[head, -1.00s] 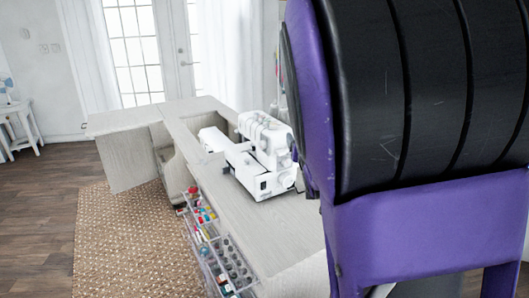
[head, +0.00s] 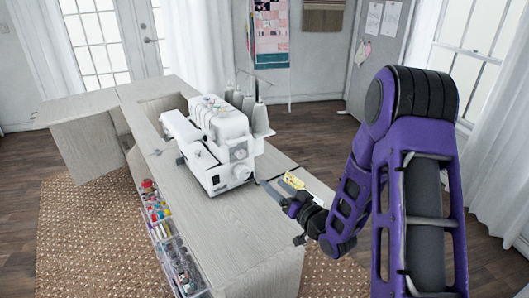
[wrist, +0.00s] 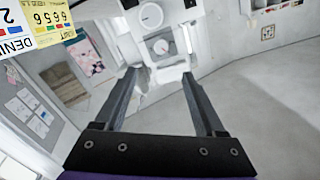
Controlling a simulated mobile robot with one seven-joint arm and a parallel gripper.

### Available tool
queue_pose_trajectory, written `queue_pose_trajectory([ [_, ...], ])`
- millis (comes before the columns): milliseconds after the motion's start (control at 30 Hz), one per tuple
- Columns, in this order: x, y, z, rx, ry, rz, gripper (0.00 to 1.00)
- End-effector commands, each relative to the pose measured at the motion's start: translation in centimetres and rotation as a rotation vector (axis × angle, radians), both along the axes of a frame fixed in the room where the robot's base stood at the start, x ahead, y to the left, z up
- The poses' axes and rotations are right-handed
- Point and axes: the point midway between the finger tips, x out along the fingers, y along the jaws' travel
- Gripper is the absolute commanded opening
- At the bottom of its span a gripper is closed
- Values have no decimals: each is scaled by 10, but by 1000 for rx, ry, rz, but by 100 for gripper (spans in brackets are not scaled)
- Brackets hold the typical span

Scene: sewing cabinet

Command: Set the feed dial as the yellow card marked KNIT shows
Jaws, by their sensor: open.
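The white sewing machine (head: 215,140) stands on the cabinet top, with dials on its end face. In the wrist view, an upper dial (wrist: 151,15) and a lower round dial (wrist: 161,46) show beyond my fingertips. I cannot read their marks or tell which is the feed dial. My gripper (head: 276,184) is open and empty in front of that face; in the wrist view its fingers (wrist: 162,76) are spread below the lower dial, apart from it. A yellow card (head: 293,181) shows behind my gripper; it is upside down at the wrist view's upper left (wrist: 55,38), beside a DENIM card (wrist: 14,28).
The cabinet top (head: 240,220) is bare in front of the machine. Thread spools (head: 258,115) stand behind it. A rack of coloured bobbins or spools (head: 165,230) hangs on the cabinet's near side. Open floor lies right of the cabinet.

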Motion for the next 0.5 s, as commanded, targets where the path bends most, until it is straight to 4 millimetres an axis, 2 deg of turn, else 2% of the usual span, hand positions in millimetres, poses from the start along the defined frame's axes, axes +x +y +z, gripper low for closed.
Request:
queue_pose_trajectory([
  [133, 0, 5, 2, 39, -7, 11, 72],
  [233, 7, 11, 2, 40, -9, 15, 72],
  [500, 51, 41, 2, 38, -9, 14, 72],
])
